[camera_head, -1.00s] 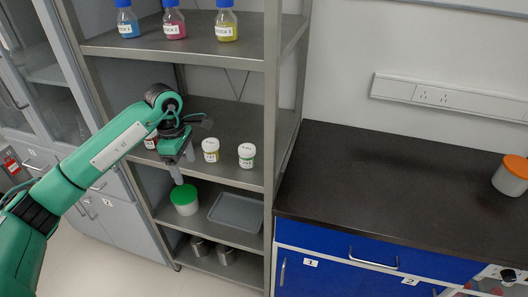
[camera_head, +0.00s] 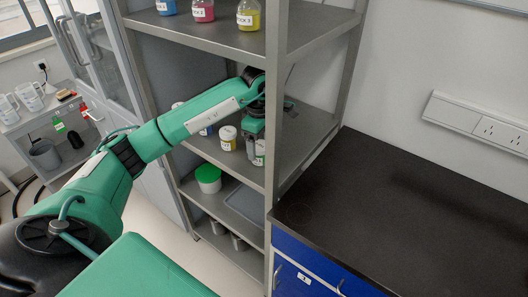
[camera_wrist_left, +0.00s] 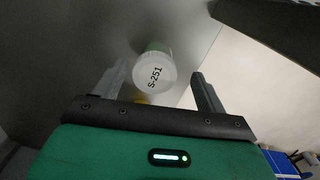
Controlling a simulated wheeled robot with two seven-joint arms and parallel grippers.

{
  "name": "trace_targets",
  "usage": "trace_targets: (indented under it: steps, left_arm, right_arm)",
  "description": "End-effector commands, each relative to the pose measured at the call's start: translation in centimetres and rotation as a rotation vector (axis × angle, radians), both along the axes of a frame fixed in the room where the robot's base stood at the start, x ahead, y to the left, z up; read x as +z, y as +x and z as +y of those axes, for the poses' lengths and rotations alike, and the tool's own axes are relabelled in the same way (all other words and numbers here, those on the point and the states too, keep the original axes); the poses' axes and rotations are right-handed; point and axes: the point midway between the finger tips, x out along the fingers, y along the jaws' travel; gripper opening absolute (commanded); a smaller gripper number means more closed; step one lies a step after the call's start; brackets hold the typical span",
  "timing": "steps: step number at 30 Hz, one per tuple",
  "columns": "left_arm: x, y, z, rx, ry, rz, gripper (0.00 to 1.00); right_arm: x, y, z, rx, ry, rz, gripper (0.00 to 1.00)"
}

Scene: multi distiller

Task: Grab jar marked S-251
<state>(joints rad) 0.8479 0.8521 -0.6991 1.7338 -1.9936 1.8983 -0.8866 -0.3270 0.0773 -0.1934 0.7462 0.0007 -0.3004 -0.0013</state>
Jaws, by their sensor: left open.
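The jar marked S-251 (camera_wrist_left: 155,72) shows in the left wrist view, its white lid with black lettering facing the camera and a green band on its side. It stands on the shelf, between and beyond the fingertips. My left gripper (camera_wrist_left: 159,72) is open and empty around the line to this jar; I cannot tell how far the fingers reach down beside it. In the head view my left gripper (camera_head: 256,140) is over the middle shelf and hides much of the jar. My right gripper is not in view.
A yellow-labelled jar (camera_head: 228,138) stands just left of the gripper. The upper shelf (camera_head: 190,36) with coloured bottles is above my arm. A shelf post (camera_head: 276,110) stands close to the right. A green-lidded tub (camera_head: 208,178) sits below. The black counter (camera_head: 400,215) is clear.

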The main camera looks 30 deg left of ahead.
Motion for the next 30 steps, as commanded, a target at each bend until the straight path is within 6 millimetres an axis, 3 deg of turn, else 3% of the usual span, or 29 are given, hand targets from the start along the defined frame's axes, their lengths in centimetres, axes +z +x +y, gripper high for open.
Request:
trace_targets:
  steps: [6, 12, 20, 22, 28, 30]
  left_arm:
    - [-2.4, 0.4, 0.4, 0.001, -0.002, 0.004, 0.74]
    - [-4.8, 0.5, 0.6, 0.001, -0.001, 0.001, 0.74]
    - [-5.3, 0.5, 0.6, 0.000, 0.000, -0.001, 0.74]
    - [-5.3, 0.5, 0.6, 0.000, 0.000, -0.001, 0.66]
    - [-5.2, 0.5, 0.6, 0.000, 0.000, -0.001, 0.27]
    - [-5.2, 0.5, 0.6, 0.000, 0.000, -0.001, 0.24]
  right_arm:
    - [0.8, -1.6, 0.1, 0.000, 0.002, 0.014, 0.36]
    - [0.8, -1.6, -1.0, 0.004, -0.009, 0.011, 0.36]
    - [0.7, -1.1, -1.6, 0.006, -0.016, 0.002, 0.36]
    - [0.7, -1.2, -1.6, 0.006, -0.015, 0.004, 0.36]
    - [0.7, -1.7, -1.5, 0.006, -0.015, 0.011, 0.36]
    - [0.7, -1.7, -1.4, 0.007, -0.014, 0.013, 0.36]
